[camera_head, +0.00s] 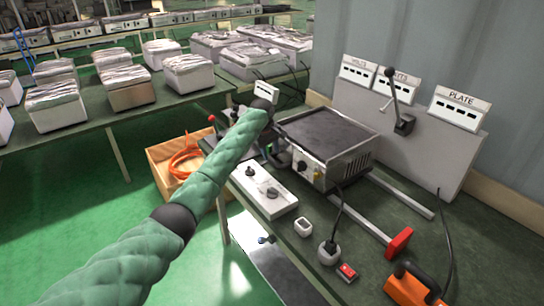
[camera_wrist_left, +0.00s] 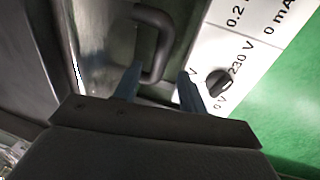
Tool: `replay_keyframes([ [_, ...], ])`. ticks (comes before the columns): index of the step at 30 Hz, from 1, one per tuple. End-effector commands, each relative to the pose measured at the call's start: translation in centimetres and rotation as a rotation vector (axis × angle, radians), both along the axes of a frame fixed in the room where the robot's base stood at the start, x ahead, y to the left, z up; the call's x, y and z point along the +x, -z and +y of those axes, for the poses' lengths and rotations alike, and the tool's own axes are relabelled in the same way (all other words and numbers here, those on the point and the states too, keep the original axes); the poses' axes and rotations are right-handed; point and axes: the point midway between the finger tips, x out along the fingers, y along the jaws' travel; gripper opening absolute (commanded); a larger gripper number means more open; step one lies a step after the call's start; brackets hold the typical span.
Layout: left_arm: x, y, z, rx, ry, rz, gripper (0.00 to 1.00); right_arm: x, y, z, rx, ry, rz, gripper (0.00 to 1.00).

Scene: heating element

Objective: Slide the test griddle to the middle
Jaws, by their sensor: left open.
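The test griddle (camera_head: 330,132) has a dark flat top and a steel body with knobs on its front. It sits on the green bench at the upper end of two pale rails (camera_head: 402,193). My left gripper (camera_head: 276,154) is at the griddle's left side, partly hidden by its own green-sleeved arm. In the left wrist view a dark loop handle (camera_wrist_left: 164,40) stands on a shiny metal face. The blue-grey fingers of the open left gripper (camera_wrist_left: 159,84) are on either side of the handle's near end; contact cannot be told. My right gripper is out of view.
A white control box (camera_head: 262,190) with knobs stands before the griddle. A red block (camera_head: 399,242) is at a rail's near end. A plug in a socket (camera_head: 329,253), a red switch (camera_head: 347,272) and an orange tool (camera_head: 412,286) lie nearer. A lever (camera_head: 396,105) stands behind.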

Motion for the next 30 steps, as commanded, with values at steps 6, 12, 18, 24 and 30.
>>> replay_keyframes([
  [6,0.2,2.4,-0.4,0.000,0.001,0.001,0.41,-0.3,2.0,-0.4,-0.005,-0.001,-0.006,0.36],
  [12,0.4,3.4,-0.6,0.000,0.001,0.000,0.41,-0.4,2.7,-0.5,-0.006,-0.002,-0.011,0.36],
  [18,0.4,3.5,-0.6,0.000,0.001,0.000,0.41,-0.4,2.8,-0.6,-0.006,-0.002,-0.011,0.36],
  [24,0.4,3.4,-0.5,0.000,0.001,0.000,0.10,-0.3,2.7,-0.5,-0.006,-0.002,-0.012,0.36],
  [30,0.4,3.4,-0.5,0.000,0.001,0.000,0.00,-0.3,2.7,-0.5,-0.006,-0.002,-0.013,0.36],
])
